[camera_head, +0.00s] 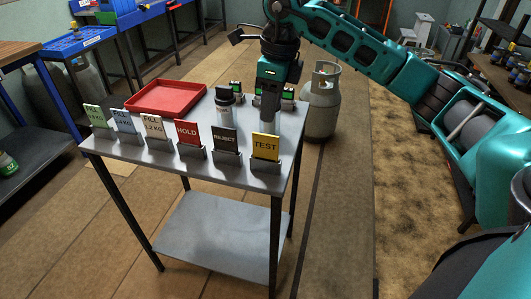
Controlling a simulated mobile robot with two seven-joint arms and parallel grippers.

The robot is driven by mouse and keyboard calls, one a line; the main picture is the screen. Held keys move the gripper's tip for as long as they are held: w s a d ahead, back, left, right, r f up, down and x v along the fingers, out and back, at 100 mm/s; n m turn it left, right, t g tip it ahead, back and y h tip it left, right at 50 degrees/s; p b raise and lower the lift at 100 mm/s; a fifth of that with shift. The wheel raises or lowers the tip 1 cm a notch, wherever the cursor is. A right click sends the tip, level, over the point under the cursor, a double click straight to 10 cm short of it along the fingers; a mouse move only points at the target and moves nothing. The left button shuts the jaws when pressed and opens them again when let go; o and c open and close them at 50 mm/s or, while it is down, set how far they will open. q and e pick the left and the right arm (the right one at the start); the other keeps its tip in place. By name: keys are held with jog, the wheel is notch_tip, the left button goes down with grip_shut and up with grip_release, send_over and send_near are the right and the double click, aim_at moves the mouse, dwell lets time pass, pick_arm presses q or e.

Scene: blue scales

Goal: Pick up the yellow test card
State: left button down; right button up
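The yellow test card (265,146), marked TEST, stands upright in a small grey holder (265,165) at the front right corner of the metal table (190,168). It is the rightmost card of the front row. My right gripper (267,118) points down over the table, just behind the card in the picture. My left gripper is not in view.
Beside it stand the black REJECT card (224,139), red HOLD card (187,133) and several FILL cards. A red tray (166,97), a small canister (224,100) and green-lit devices (288,94) sit behind. A gas cylinder (322,105) stands right of the table.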

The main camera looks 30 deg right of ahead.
aim_at(265, 153)
jog(key=f, duration=0.7)
jog(key=w+a+f, duration=0.1)
jog(key=f, duration=0.3)
jog(key=shift+f, duration=0.1)
grip_shut()
